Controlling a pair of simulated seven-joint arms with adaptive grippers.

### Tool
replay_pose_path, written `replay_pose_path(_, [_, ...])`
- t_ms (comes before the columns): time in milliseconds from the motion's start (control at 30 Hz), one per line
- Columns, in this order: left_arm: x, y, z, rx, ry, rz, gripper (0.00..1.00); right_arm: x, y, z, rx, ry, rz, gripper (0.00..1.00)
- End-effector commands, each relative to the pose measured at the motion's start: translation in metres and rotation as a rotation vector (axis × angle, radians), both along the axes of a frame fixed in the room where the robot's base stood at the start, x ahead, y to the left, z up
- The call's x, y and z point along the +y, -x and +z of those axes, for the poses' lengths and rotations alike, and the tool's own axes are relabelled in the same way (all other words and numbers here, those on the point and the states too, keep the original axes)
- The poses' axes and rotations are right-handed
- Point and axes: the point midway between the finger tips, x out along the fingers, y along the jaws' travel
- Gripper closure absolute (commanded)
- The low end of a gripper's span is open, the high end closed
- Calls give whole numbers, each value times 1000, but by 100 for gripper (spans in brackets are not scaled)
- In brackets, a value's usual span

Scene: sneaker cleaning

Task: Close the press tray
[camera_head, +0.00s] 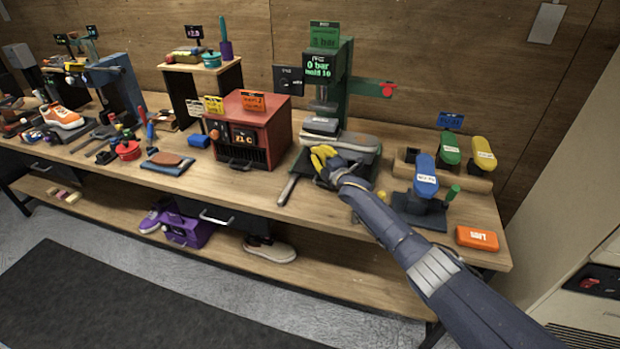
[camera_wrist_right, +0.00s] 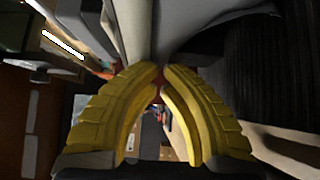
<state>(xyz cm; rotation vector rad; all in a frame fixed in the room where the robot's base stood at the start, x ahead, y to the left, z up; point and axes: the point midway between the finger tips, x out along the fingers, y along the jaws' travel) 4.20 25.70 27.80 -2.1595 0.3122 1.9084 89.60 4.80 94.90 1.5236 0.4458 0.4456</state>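The green press (camera_head: 330,75) stands at the back of the bench, with a display reading 0 bar. Its dark tray (camera_head: 303,163) sticks out at the front, below the press head. Grey sole-like pieces (camera_head: 358,141) lie stacked at the tray. My right gripper (camera_head: 322,156), with yellow fingers, is at the tray's front and hides part of it. In the right wrist view, the fingertips (camera_wrist_right: 160,70) come almost together, with nothing clearly held between them. A pale bar and a grey surface lie just past the tips. My left gripper is out of view.
A red heater box (camera_head: 254,130) stands left of the tray. Blue, green and yellow-topped tools (camera_head: 426,175) and an orange box (camera_head: 477,238) are on the right. Shoes sit on the lower shelf.

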Motion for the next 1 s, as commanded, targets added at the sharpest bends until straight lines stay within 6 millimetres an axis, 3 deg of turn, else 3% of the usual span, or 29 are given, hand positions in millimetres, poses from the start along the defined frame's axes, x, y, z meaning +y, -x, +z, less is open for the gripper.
replay_pose_path(500, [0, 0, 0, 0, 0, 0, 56, 3, -24, 0, 1, -1, 8, 100])
replay_pose_path(1000, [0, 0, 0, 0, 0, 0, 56, 2, -27, 0, 1, -1, 8, 100])
